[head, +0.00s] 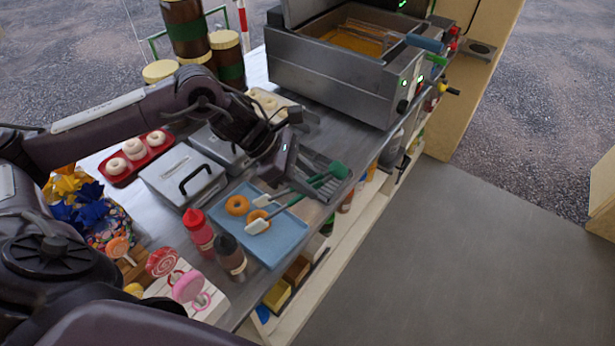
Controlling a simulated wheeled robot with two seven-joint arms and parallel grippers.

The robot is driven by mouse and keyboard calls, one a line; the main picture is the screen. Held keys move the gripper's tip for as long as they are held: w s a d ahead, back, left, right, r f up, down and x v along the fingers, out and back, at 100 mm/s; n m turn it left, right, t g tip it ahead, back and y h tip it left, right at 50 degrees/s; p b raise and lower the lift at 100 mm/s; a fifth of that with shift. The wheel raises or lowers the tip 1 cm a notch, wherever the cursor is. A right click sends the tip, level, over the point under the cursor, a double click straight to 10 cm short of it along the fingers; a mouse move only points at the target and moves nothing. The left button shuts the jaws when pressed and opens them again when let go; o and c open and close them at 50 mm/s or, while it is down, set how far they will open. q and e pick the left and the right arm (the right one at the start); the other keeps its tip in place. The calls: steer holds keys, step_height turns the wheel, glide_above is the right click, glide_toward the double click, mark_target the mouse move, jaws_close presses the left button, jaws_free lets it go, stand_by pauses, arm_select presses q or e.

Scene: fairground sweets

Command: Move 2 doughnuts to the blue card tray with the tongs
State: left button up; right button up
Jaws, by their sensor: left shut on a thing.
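The blue card tray (284,245) lies on the metal counter with two orange-brown doughnuts on it, one at its left (236,205) and one nearer its middle (260,214). My left gripper (328,180) is shut on the green-handled tongs (326,180) above the tray's right side. The two pale tong tips reach left and down, one on each side of the middle doughnut. I cannot tell whether they touch it or whether it is lifted. My right gripper is not in view.
A fryer (325,80) with a blue-handled basket stands behind. Lidded metal boxes (180,178) and a red tray (118,180) of pale rings are at left. The counter edge runs along the right.

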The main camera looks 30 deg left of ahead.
arm_select(q)
steer(key=shift+o, duration=0.2)
step_height(320, 180, up, 7)
steer(key=p, duration=0.3)
stand_by(0.3)
